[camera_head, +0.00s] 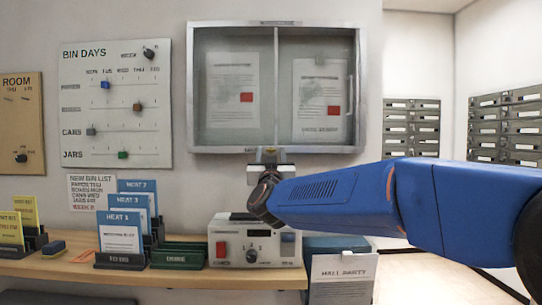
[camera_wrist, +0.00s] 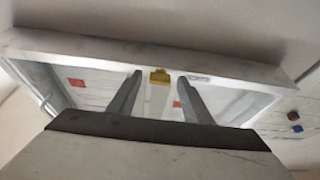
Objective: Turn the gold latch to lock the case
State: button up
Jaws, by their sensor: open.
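The gold latch (camera_wrist: 159,76) sits at the middle of the case's lower frame edge and shows between my two fingertips in the wrist view. The case (camera_head: 277,23) is a grey wall cabinet with two glass panes, both closed in the head view. My gripper (camera_wrist: 160,82) is open just below the case, one finger on each side of the latch. Whether either finger touches the latch I cannot tell. In the head view my gripper (camera_head: 270,156) is at the bottom middle of the case and largely covers the latch.
Posted papers (camera_head: 233,90) with red squares hang behind the glass. A bin days board (camera_head: 115,105) is on the wall to the left. Below, a wooden shelf (camera_head: 190,277) carries blue card holders (camera_head: 120,236) and a white control box (camera_head: 255,240). Mailboxes (camera_head: 411,127) stand at the right.

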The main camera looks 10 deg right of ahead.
jog(key=c, duration=1.1)
jog(key=shift+o, duration=0.2)
jog(key=m+g+h, duration=0.1)
jog(key=m, duration=0.3)
jog(key=m+g+h, duration=0.1)
jog(key=m+h, duration=0.1)
jog(key=m, duration=0.2)
jog(key=m+g+h, duration=0.1)
jog(key=m+h, duration=0.1)
jog(key=m, duration=0.2)
jog(key=shift+a+r+m, duration=0.15)
jog(key=shift+a+m, duration=0.15)
jog(key=shift+a, duration=0.1)
jog(key=m+g, duration=0.1)
jog(key=m, duration=0.1)
jog(key=m+g+h, duration=0.1)
jog(key=m, duration=0.2)
jog(key=shift+w+a+r+g, duration=0.1)
jog(key=shift+r+g, duration=0.05)
jog(key=shift+g, duration=0.25)
jog(key=shift+r+m+g+y, duration=0.15)
jog(key=shift+m+g, duration=0.2)
jog(key=shift+m, duration=0.85)
jog(key=shift+m+g+y, duration=0.15)
jog(key=shift+m+g, duration=0.2)
jog(key=shift+m, duration=0.85)
